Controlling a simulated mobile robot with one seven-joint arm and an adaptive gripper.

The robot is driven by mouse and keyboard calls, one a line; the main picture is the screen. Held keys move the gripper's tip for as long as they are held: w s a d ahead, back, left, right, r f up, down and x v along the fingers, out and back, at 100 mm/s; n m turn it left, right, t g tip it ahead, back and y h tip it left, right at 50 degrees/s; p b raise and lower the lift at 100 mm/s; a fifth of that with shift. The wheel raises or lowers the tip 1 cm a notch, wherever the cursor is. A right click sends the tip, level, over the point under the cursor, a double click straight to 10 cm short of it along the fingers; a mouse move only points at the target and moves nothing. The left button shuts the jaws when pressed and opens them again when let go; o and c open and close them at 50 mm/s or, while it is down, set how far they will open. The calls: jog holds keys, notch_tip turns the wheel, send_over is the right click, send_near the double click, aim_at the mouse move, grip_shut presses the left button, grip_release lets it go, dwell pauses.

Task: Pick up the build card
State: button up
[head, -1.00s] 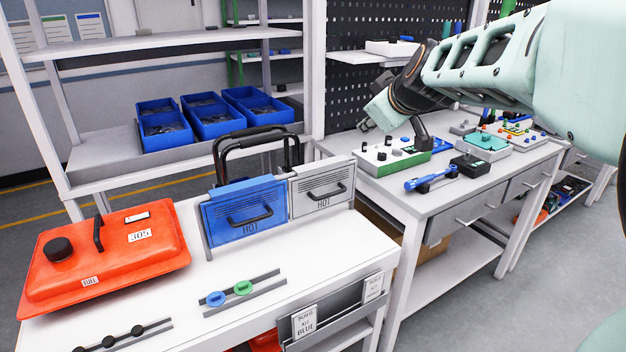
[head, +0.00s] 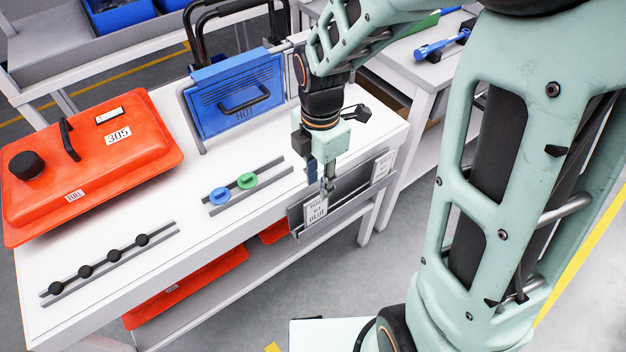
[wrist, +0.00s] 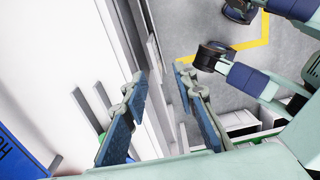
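A white build card (head: 315,211) with dark print ending in "BLUE" stands in a grey holder (head: 346,198) on the table's front edge. A second white card (head: 383,166) stands at the holder's right end. My gripper (head: 327,187) points down at the holder, just right of the BLUE card and close to it; I cannot tell whether it touches. In the wrist view the two fingers (wrist: 160,80) are apart with nothing held between them. The table edge and thin holder strips show between and beyond them. No card face is readable there.
The white table (head: 120,285) carries a red fuel can (head: 100,165), a rail with blue and green knobs (head: 235,188), a rail with black knobs (head: 108,262) and a blue HOT panel (head: 238,95). Red items lie on the shelf below. The floor in front is partly clear.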

aim_at(316, 198)
jog(key=f, duration=0.2)
jog(key=f+b, duration=0.1)
jog(key=f, duration=0.5)
jog(key=shift+w+a, duration=0.2)
jog(key=shift+w, duration=0.15)
grip_shut()
